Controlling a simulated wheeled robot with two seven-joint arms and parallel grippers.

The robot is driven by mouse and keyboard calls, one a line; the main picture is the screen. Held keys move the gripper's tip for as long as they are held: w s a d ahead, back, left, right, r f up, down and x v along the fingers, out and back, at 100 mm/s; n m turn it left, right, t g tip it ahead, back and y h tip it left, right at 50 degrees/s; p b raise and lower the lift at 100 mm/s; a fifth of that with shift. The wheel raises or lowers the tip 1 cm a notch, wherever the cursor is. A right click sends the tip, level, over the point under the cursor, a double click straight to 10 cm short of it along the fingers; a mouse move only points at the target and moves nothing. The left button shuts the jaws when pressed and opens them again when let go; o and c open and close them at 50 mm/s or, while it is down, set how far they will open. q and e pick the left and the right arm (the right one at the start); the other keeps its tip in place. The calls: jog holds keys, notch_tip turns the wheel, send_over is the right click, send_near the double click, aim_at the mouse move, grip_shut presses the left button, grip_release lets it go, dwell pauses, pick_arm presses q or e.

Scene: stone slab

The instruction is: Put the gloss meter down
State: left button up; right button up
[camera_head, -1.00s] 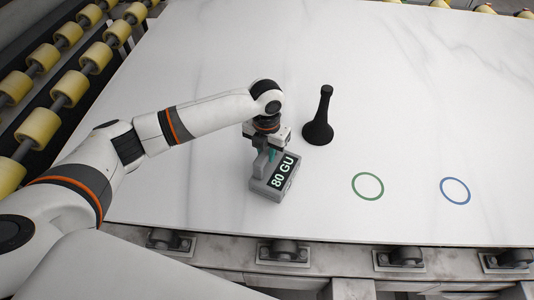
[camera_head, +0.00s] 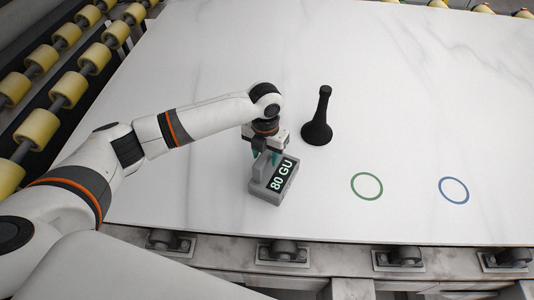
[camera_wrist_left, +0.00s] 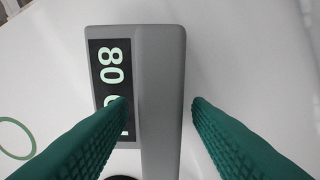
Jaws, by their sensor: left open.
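The gloss meter (camera_head: 266,187) is a grey box with a handle and a dark display reading "80 GU". It sits on the white stone slab (camera_head: 400,90), left of the green ring. My left gripper (camera_head: 265,155) is just above and behind it in the head view, open. In the left wrist view the two green fingers (camera_wrist_left: 160,105) stand apart on either side of the meter's grey handle (camera_wrist_left: 161,90), with a clear gap on the right side. The left finger covers part of the display (camera_wrist_left: 110,75). My right gripper is not in view.
A black, cone-based tool with a knobbed top (camera_head: 318,120) stands on the slab right of my gripper. A green ring (camera_head: 367,186) and a blue ring (camera_head: 453,190) mark the slab at right. Yellow rollers (camera_head: 37,127) lie beyond the left edge. The slab's middle and right are largely clear.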

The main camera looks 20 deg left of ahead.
pick_arm(q)
notch_tip(320, 180, up, 12)
jog(key=b, duration=0.1)
jog(key=shift+f+b, duration=0.25)
jog(key=shift+b, duration=0.15)
jog(key=shift+a, duration=0.1)
jog(key=shift+f, duration=0.1)
